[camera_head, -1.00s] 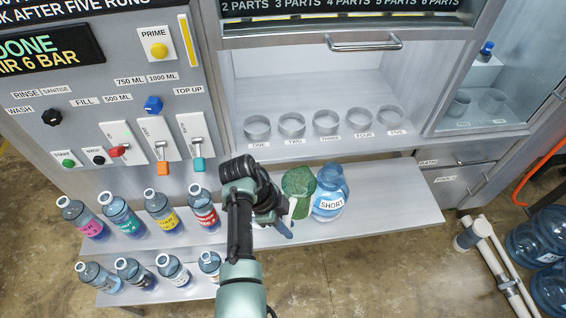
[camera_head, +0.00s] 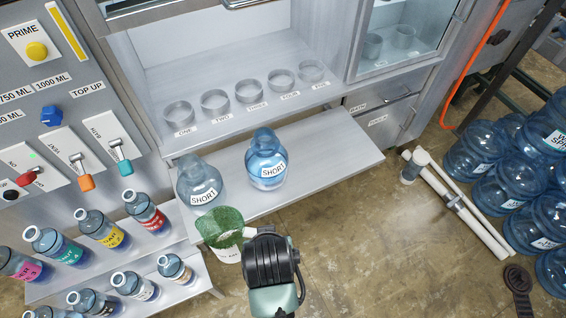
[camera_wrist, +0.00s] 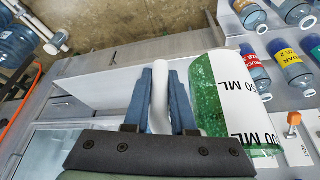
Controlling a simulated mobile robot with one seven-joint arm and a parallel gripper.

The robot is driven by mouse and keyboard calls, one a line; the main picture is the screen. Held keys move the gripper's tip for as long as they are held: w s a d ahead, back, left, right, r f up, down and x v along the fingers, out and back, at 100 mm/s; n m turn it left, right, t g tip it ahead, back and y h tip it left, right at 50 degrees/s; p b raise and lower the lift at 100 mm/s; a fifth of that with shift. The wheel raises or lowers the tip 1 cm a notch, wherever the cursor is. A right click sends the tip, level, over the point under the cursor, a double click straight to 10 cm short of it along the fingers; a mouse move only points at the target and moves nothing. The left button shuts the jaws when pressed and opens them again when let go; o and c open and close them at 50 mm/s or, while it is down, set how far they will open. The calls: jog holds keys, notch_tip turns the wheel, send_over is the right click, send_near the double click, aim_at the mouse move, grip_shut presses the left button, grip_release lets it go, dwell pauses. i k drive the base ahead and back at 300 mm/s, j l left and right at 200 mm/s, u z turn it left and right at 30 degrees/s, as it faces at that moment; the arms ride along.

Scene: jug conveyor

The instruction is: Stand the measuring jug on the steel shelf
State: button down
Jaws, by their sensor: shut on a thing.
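The measuring jug (camera_head: 227,253) is clear and green-tinted with a white label, and looks roughly upright. It overlaps the front left edge of the steel shelf (camera_head: 325,145) in the head view; I cannot tell whether its base touches. In the wrist view the jug (camera_wrist: 225,100) shows green with a white "ML" scale, right beside the fingers. My gripper (camera_wrist: 160,98) has its blue fingers shut on the jug's white handle (camera_wrist: 160,90). In the head view my black wrist hides the fingertips.
Two blue bottles marked SHORT, one left (camera_head: 199,180) and one right (camera_head: 267,160), stand on the shelf behind the jug. The shelf's right end is bare. Several labelled bottles (camera_head: 103,230) stand at left. Clear rings (camera_head: 215,103) line the ledge behind.

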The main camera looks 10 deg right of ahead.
aim_at(348, 149)
jog(key=i+l+z, duration=1)
jog(key=i, duration=0.4)
